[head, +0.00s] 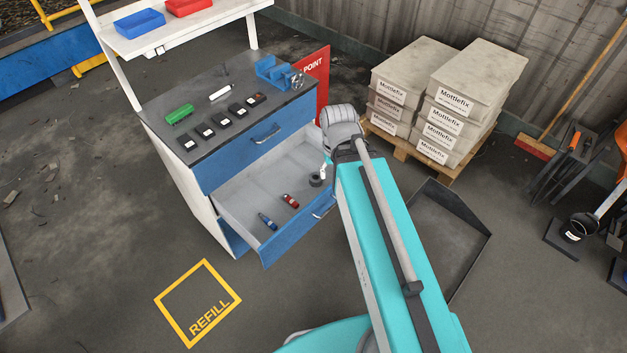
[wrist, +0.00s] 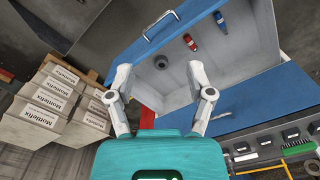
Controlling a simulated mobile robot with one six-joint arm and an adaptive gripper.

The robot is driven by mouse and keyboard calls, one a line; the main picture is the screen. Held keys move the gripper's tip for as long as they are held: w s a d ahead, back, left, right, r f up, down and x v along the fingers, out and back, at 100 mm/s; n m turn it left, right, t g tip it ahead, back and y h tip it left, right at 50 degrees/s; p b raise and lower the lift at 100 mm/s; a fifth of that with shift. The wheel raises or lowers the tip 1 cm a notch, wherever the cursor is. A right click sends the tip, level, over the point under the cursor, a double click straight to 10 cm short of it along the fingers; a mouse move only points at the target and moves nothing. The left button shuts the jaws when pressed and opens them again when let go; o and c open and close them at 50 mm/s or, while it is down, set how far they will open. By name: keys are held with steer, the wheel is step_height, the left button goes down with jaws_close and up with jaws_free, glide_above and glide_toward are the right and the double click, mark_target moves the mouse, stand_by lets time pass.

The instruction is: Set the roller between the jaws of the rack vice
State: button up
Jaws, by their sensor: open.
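My gripper (wrist: 160,80) is open, its two grey fingers spread apart with nothing between them. It hangs over the open drawer (wrist: 222,58) of the blue workbench. In the wrist view a dark round ring-like piece (wrist: 161,62) lies on the drawer floor, beyond the fingertips; it also shows in the head view (head: 315,180). I cannot tell whether it is the roller. A blue device with a round metal part (head: 273,72) stands at the bench's back right corner; I cannot tell whether it is the rack vice. My arm hides part of the drawer's right side.
A red cylinder (head: 290,201) and a blue cylinder (head: 267,221) lie in the drawer. Stacked Mottlefix bags (head: 462,95) stand on a pallet behind my arm.

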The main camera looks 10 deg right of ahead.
steer(key=shift+o, duration=1)
steer(key=shift+w+f, duration=0.2)
steer(key=shift+o, duration=0.3)
steer(key=w+f+n+b, duration=0.6)
steer(key=w+f+b, duration=1.9)
steer(key=w, duration=0.3)
steer(key=shift+d+n, duration=0.35)
steer(key=shift+n, duration=0.05)
steer(key=shift+w+f+b, duration=0.2)
steer(key=shift+w+b, duration=0.2)
steer(key=shift+w, duration=0.1)
steer(key=shift+f, duration=0.2)
steer(key=b, duration=0.9)
glide_above(316, 177)
steer(key=s, duration=0.1)
steer(key=f, duration=0.8)
steer(key=shift+a+f, duration=0.15)
steer(key=shift+a, duration=0.15)
steer(key=shift+s+f+b, duration=0.2)
steer(key=shift+f+b, duration=2.25)
steer(key=shift+f, duration=0.15)
steer(key=shift+c, duration=0.3)
